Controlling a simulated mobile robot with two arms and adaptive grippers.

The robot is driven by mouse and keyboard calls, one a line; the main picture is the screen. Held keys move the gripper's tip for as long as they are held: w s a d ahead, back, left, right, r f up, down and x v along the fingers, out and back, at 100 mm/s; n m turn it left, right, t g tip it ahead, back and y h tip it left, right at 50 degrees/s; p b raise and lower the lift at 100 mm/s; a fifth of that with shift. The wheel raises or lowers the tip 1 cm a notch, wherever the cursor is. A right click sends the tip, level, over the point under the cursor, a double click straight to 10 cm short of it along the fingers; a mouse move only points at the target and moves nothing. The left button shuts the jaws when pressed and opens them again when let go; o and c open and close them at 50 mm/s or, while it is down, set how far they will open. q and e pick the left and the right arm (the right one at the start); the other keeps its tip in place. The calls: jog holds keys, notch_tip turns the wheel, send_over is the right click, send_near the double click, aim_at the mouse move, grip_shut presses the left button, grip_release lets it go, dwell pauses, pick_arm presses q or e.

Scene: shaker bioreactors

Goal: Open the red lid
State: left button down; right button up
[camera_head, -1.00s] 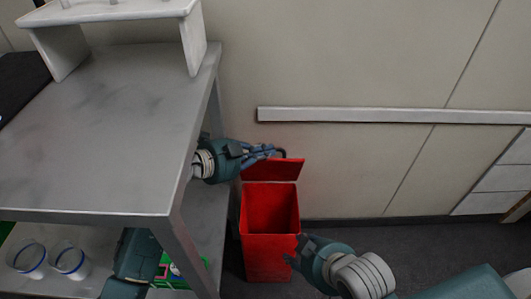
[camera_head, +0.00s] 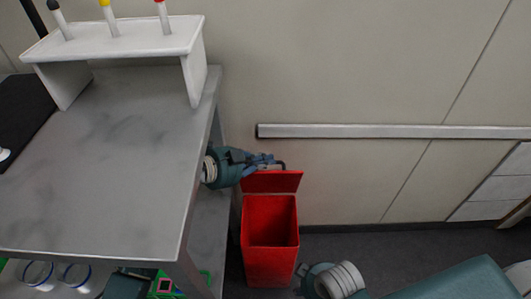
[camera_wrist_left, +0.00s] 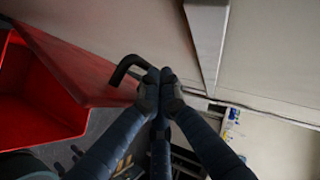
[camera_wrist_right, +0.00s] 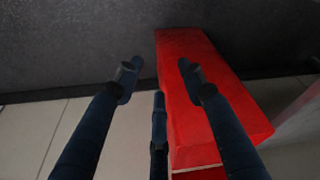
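The red lid (camera_head: 272,182) stands raised, roughly upright, at the back of the red bin (camera_head: 270,268), whose mouth is open. In the left wrist view the lid (camera_wrist_left: 80,68) shows with a black bent handle (camera_wrist_left: 127,68) on it. My left gripper (camera_head: 277,163) is at the lid's top edge. Its fingertips (camera_wrist_left: 160,82) are together at the handle and seem shut on it; they hide part of it. My right gripper (camera_wrist_right: 157,72) is open and empty, with the bin (camera_wrist_right: 210,105) beyond its fingers.
A grey metal table (camera_head: 105,160) with a lower shelf stands left of the bin, close to my left arm. Several glass vessels (camera_head: 75,275) are on the shelf. A wall rail (camera_head: 390,131) runs behind.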

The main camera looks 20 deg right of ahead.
pick_arm(q)
jog(key=shift+w+d+r, duration=0.1)
jog(key=shift+w+d, duration=0.1)
jog(key=shift+w, duration=0.75)
pick_arm(e)
jog(key=shift+s+f, duration=0.2)
jog(key=shift+f, duration=0.5)
jog(key=shift+s+f, duration=0.2)
jog(key=shift+f, duration=0.5)
jog(key=shift+s+f, duration=0.2)
jog(key=shift+f, duration=0.5)
pick_arm(q)
jog(key=shift+p, duration=0.3)
